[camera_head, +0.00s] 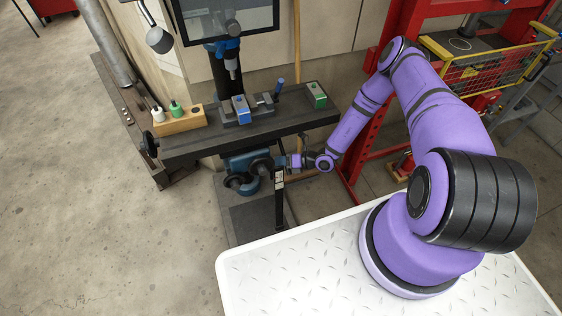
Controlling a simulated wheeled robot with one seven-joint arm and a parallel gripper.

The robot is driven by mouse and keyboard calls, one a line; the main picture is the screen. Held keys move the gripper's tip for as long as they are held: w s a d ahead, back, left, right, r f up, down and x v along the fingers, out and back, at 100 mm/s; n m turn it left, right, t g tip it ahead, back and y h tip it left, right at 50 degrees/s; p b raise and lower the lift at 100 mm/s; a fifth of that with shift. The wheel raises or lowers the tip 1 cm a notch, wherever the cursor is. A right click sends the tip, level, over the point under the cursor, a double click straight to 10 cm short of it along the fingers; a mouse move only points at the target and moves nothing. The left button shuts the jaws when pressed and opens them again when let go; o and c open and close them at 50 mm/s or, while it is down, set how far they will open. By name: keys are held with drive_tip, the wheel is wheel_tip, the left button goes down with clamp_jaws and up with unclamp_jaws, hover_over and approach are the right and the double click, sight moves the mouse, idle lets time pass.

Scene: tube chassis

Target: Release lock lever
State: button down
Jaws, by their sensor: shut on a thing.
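My purple arm reaches left from the white deck to a dark machine table. My gripper (285,161) is at the right side of the blue bracket (246,162) under the table. It is shut on a small part there, which appears to be the lock lever. The lever is very small in this view and mostly hidden by the fingers, so its angle cannot be told. A dark upright bar with a pale label (280,188) stands just below the gripper.
The table (190,150) holds a vise with a blue block (240,108), a green block (316,95) and a wooden holder (180,122) with bottles. A drill head (230,60) hangs above. A red frame (366,150) stands right of the gripper. Floor at left is clear.

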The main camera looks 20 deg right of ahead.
drive_tip(key=shift+s+r, duration=0.1)
drive_tip(key=shift+r, duration=0.05)
drive_tip(key=c, duration=1)
unclamp_jaws()
